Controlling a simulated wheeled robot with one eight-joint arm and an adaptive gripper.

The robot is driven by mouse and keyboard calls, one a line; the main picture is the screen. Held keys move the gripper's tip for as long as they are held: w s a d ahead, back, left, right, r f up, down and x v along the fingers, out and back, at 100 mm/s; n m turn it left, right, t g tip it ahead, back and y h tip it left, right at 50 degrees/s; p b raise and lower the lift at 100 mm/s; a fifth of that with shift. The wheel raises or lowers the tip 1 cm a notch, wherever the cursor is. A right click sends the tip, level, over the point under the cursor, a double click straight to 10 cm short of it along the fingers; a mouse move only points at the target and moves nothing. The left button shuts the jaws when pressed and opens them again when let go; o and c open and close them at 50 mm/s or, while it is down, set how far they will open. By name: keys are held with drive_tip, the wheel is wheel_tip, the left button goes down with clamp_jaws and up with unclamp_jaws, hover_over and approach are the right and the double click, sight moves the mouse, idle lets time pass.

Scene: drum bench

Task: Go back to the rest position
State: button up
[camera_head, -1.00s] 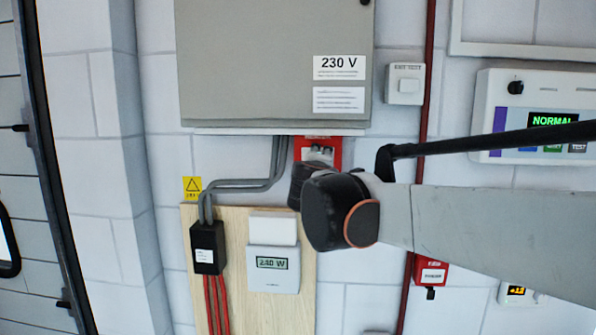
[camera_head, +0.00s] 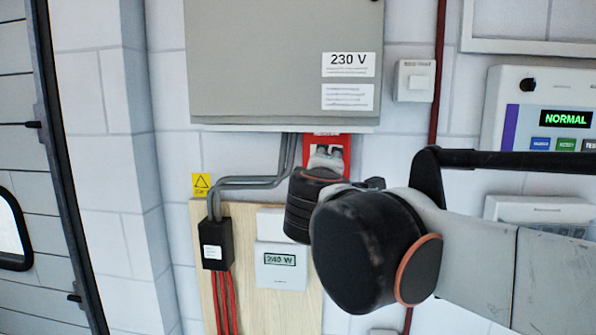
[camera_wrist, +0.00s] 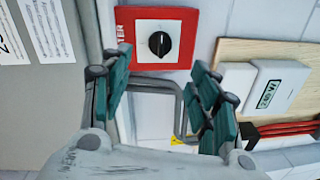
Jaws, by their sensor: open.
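My gripper (camera_wrist: 160,65) is open and empty in the wrist view, its two teal-padded fingers apart. Between and beyond the fingertips is a red plate (camera_wrist: 186,22) with a black rotary knob (camera_wrist: 160,43) on a white square. The knob's pointer stands roughly upright in that view, and no finger visibly touches it.
The grey cabinet (camera_head: 270,65) marked 230 V hangs above. A wooden board (camera_head: 240,225) carries a meter (camera_head: 281,266) reading 240 W and a black box (camera_head: 214,244) with red cables. Grey conduits (camera_head: 250,182) run beside the plate. A panel (camera_head: 505,125) reading NORMAL is at right.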

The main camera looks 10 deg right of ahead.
drive_tip(key=s+d+f+m+g+b, duration=0.25)
drive_tip(key=s+f+b, duration=0.2)
drive_tip(key=f, duration=0.65)
drive_tip(key=s+d+f+m+g+b, duration=0.1)
drive_tip(key=s+d+f+m+b, duration=0.15)
drive_tip(key=f+b, duration=0.55)
drive_tip(key=s+d+f+m+g+b, duration=0.2)
drive_tip(key=s+d+f+b, duration=0.15)
drive_tip(key=f, duration=0.95)
drive_tip(key=s+a+f+m+g+y+b, duration=0.1)
drive_tip(key=s+f+b, duration=0.3)
drive_tip(key=f, duration=0.5)
drive_tip(key=s+a+f+m+g+y+b, duration=0.1)
drive_tip(key=s+f+b, duration=0.3)
drive_tip(key=f, duration=0.6)
drive_tip(key=s+a+f+m+g+y+b, duration=0.1)
drive_tip(key=s+a+f+m+y+b, duration=0.2)
drive_tip(key=f+b, duration=0.3)
wheel_tip(320, 180, down, 4)
drive_tip(key=shift+s+a+b, duration=0.15)
drive_tip(key=shift+s+b, duration=0.2)
drive_tip(key=shift+s, duration=0.25)
drive_tip(key=shift+g, duration=0.25)
